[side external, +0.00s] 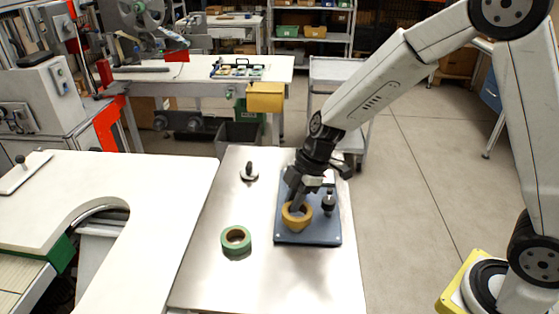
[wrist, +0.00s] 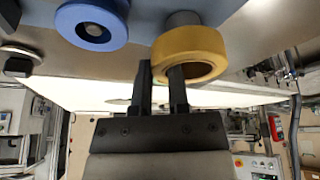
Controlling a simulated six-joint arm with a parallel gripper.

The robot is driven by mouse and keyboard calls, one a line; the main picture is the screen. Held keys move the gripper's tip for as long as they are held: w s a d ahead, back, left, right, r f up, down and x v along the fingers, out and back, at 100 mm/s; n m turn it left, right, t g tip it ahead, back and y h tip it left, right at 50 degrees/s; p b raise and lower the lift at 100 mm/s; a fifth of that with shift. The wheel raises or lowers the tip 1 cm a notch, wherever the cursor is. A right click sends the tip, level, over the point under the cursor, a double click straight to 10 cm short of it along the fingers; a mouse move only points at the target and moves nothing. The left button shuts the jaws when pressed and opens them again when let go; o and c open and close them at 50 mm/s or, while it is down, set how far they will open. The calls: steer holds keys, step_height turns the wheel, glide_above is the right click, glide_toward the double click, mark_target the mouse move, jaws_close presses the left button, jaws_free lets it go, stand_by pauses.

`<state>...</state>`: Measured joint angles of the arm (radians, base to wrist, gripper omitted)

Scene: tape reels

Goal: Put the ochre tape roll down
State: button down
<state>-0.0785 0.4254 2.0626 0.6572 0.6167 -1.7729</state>
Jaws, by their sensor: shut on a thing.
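The ochre tape roll (side external: 297,217) is at the front left part of a blue-grey plate (side external: 310,238) on the steel table. My gripper (side external: 294,205) reaches down from above and is shut on the roll's wall. In the wrist view, the ochre roll (wrist: 190,50) is at upper middle, with one finger of my gripper (wrist: 160,70) in its hole and the other outside. A grey cylinder (wrist: 184,18) shows just behind the roll; I cannot tell whether the roll is around it. I cannot tell whether the roll touches the plate.
A green tape roll (side external: 236,240) lies left of the plate. A black-knobbed piece (side external: 328,204) stands on the plate, right of my gripper. A similar piece (side external: 249,173) stands farther back. A blue ring (wrist: 92,22) shows beside the ochre roll. The table's front is clear.

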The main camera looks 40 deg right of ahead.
steer(key=shift+f, duration=0.6)
steer(key=c, duration=0.6)
jaws_free()
steer(key=shift+r, duration=0.1)
steer(key=shift+d+r, duration=0.1)
steer(key=shift+r, duration=0.7)
steer(key=v, duration=1.1)
steer(key=shift+r, duration=0.2)
steer(key=shift+s+d+f, duration=0.1)
steer(key=shift+s+d, duration=0.05)
